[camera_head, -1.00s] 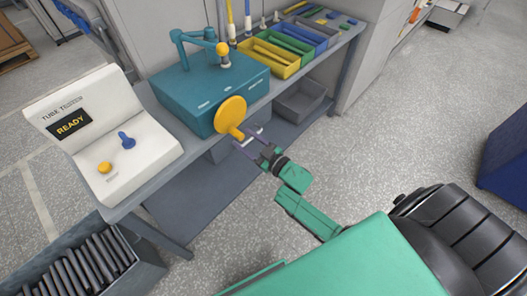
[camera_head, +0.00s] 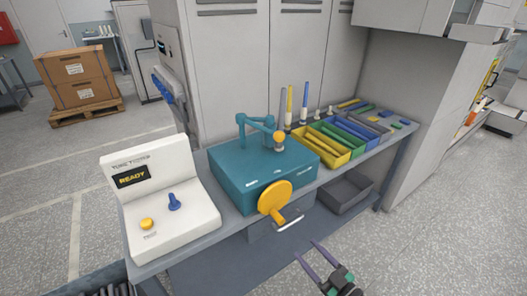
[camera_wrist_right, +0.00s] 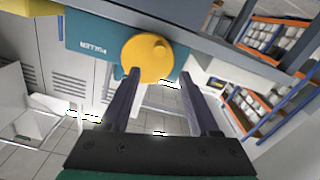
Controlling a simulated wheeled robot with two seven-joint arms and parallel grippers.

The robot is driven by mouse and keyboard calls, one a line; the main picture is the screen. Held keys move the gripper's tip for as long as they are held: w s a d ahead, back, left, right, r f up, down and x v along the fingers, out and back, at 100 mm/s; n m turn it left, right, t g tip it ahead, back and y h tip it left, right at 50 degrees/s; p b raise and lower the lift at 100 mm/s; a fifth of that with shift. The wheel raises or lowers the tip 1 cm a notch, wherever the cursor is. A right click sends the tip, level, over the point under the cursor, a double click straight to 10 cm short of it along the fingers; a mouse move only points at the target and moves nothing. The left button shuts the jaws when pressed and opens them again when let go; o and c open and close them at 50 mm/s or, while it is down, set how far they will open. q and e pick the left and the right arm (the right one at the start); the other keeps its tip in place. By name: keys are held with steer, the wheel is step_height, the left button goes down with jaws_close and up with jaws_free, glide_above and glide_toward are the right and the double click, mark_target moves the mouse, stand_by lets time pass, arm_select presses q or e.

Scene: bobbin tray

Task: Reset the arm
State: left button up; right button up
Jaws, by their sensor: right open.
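My right gripper (camera_head: 306,250) is open and empty at the bottom of the head view, in front of the bench and apart from it. In the right wrist view its two dark fingers (camera_wrist_right: 159,76) stand apart, with the yellow disc (camera_wrist_right: 148,58) showing beyond them. That disc (camera_head: 274,198), with a knob, is on the front of a teal box (camera_head: 236,179) on the bench. A jointed teal arm (camera_head: 256,121) on the box ends in an orange ball (camera_head: 279,136). My left gripper is out of view.
A white console (camera_head: 167,222) reading READY, with a blue lever (camera_head: 174,202) and yellow button (camera_head: 146,223), stands left on the bench. Coloured trays (camera_head: 333,155) lie right. A grey bin (camera_head: 345,191) is on the lower shelf. The floor (camera_head: 440,240) at right is clear.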

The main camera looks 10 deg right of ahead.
steer(key=s+d+f+m+g+h, duration=0.1)
steer(key=s+d+f+g+h, duration=0.15)
steer(key=f, duration=0.65)
steer(key=s+d+f+m+g+h, duration=0.15)
steer(key=s+f, duration=0.25)
steer(key=f, duration=0.4)
steer(key=s+d+f+m+g+h, duration=0.1)
steer(key=s+f+g, duration=0.2)
steer(key=f, duration=0.6)
steer(key=s+f+g+h, duration=0.1)
steer(key=s+f+g, duration=0.3)
steer(key=s, duration=0.6)
steer(key=s+f+m+g, duration=0.1)
steer(key=s+f+g, duration=0.3)
steer(key=s+f, duration=0.4)
steer(key=s, duration=0.3)
steer(key=shift+a+f+g+h, duration=0.2)
steer(key=shift+f+g+h, duration=0.1)
steer(key=shift+h, duration=0.1)
